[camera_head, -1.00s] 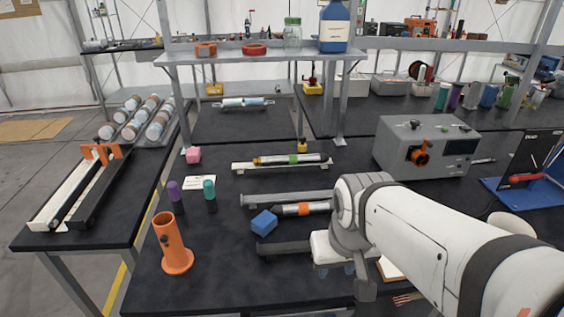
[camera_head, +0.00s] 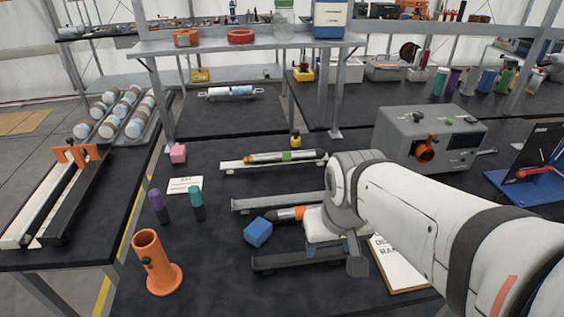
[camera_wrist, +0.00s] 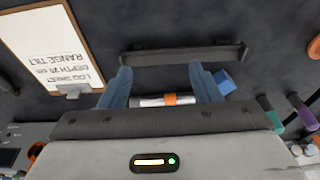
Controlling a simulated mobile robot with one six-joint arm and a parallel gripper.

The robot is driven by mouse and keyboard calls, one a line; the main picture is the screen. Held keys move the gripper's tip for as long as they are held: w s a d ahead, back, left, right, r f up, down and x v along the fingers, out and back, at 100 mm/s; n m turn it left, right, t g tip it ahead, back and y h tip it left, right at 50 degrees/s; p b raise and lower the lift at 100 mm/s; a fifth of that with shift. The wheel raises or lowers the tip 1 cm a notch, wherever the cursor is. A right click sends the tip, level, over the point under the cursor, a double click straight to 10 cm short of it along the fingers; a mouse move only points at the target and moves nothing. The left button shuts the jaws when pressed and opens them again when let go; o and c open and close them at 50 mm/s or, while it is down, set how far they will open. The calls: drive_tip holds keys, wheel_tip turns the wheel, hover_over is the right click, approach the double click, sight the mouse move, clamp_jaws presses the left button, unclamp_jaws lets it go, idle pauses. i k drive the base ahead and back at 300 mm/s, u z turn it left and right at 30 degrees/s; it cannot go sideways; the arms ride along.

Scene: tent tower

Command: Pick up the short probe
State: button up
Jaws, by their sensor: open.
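A short tube-shaped probe with an orange band (camera_head: 291,213) lies on the dark table among the rails in the head view. My gripper (camera_head: 325,232) is over its right part and hides it. In the wrist view the probe (camera_wrist: 172,99) shows as a silver tube with an orange band, lying crosswise between the two blue fingers of my gripper (camera_wrist: 160,72). The fingers are spread open, and I cannot tell whether they touch it. A longer probe with a green band (camera_head: 287,156) lies on a pale rail behind.
A blue cube (camera_head: 258,232) sits just left of the probe. A dark rail (camera_head: 290,260) lies in front, a grey rail (camera_head: 278,203) behind. A clipboard (camera_head: 398,262) lies to the right.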

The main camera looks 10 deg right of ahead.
sight(277, 216)
drive_tip(key=u, duration=0.15)
drive_tip(key=k, duration=0.5)
drive_tip(key=z, duration=2.45)
drive_tip(key=k, duration=1.4)
drive_tip(key=u, duration=1.1)
drive_tip(key=i, duration=1)
drive_tip(key=u, duration=0.05)
